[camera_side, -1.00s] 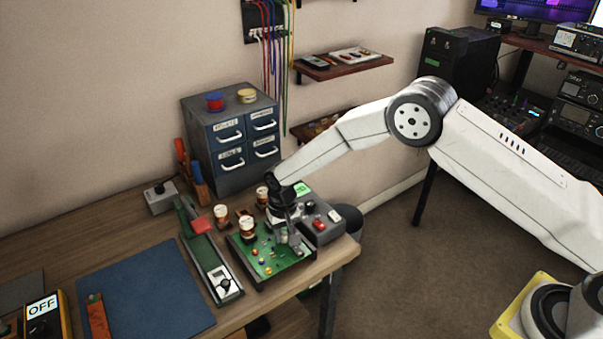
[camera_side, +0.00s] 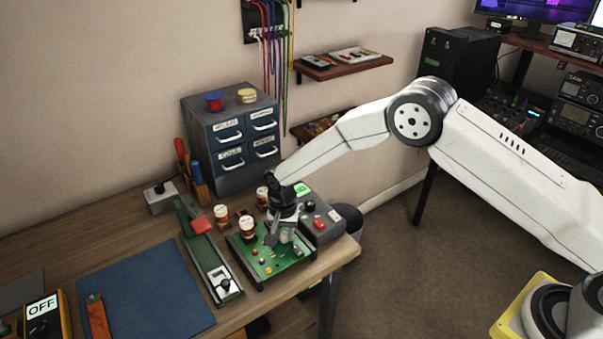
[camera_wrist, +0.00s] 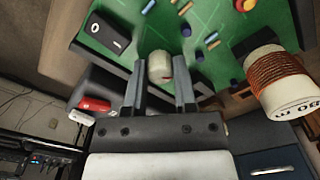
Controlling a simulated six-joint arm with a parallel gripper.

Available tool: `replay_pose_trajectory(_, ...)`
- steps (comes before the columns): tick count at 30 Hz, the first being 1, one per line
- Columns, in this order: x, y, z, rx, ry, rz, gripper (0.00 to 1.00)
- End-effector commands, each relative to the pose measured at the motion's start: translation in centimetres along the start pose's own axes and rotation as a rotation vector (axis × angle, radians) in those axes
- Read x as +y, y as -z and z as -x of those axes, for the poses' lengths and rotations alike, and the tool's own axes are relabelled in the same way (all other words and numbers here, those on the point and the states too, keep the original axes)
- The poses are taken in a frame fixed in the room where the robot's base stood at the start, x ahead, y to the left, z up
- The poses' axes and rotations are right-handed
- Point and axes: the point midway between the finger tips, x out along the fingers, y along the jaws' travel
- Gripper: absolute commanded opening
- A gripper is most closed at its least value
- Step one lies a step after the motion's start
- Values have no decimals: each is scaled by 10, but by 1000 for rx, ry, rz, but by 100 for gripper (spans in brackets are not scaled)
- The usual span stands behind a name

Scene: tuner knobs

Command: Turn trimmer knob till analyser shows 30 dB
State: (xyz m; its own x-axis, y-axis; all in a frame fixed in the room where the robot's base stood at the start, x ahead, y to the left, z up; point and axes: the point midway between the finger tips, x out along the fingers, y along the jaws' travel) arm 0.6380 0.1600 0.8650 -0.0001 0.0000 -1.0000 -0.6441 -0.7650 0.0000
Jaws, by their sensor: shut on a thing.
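My gripper (camera_side: 284,240) points down over the green circuit board (camera_side: 246,260) on the bench. In the side view the knob is largely hidden between the fingers. A grey box with a small green display (camera_side: 302,190) stands behind my gripper and may be the analyser. Its reading is too small to make out.
A green slide fixture (camera_side: 212,262) lies left of the board. A drawer cabinet (camera_side: 232,140) stands behind.

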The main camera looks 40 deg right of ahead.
Motion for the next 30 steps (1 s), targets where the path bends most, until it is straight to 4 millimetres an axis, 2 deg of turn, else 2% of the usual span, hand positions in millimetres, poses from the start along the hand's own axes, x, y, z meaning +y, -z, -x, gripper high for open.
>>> replay_pose_trajectory(6, 0, 0, 0, 1, 0, 1, 0)
replay_pose_trajectory(7, 0, 0, 0, 1, 0, 1, 44)
replay_pose_trajectory(9, 0, 0, 0, 1, 0, 1, 66)
replay_pose_trajectory(10, 0, 0, 0, 0, 0, 1, 70)
replay_pose_trajectory(22, 0, 0, 3, 0, 1, 2, 70)
replay_pose_trajectory(30, 0, 0, 24, 1, 2, 2, 70)
